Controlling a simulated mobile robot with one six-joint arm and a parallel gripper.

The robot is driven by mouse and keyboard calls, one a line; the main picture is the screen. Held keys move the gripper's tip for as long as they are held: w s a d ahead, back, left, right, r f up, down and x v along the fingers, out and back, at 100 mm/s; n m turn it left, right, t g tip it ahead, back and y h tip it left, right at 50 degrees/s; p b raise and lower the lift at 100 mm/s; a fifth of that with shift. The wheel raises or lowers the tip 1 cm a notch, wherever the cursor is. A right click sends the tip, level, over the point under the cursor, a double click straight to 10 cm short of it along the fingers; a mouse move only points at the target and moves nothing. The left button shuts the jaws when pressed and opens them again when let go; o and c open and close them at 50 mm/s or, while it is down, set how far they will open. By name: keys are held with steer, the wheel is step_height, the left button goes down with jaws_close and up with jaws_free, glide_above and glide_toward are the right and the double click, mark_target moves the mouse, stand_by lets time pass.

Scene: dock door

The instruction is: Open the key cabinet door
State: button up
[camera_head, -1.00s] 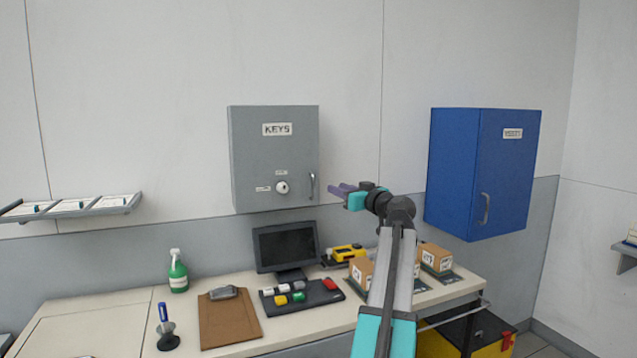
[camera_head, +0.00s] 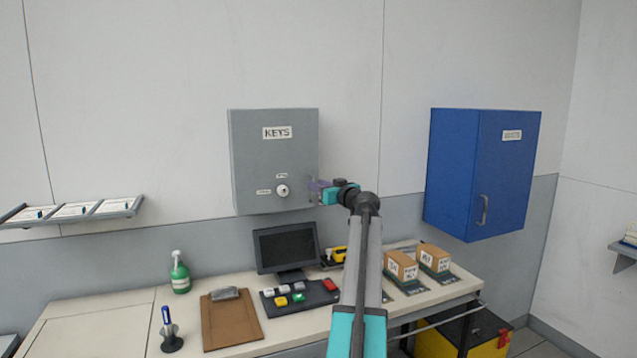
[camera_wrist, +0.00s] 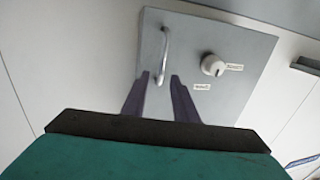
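The grey key cabinet (camera_head: 262,160), labelled KEYS, hangs on the wall with its door shut. A round white knob (camera_head: 283,191) with small labels beside it sits low on the door. The bar handle (camera_wrist: 165,50) runs along the door edge in the wrist view; in the head view my gripper mostly covers it. My gripper (camera_head: 314,186) is at the lower right of the cabinet door. In the wrist view its two purple fingers (camera_wrist: 160,85) are apart with nothing between them, and the handle's end lies just beyond the gap. I cannot tell any contact.
A blue cabinet (camera_head: 505,170) hangs to the right. Below, a desk (camera_head: 110,320) holds a monitor (camera_head: 287,247), a button panel, a clipboard, a green spray bottle (camera_head: 180,273) and cardboard boxes (camera_head: 401,264). The wall between the cabinets is clear.

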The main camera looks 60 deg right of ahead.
steer(key=shift+w+d, duration=0.2)
steer(key=shift+w, duration=0.25)
jaws_close()
stand_by(1.1)
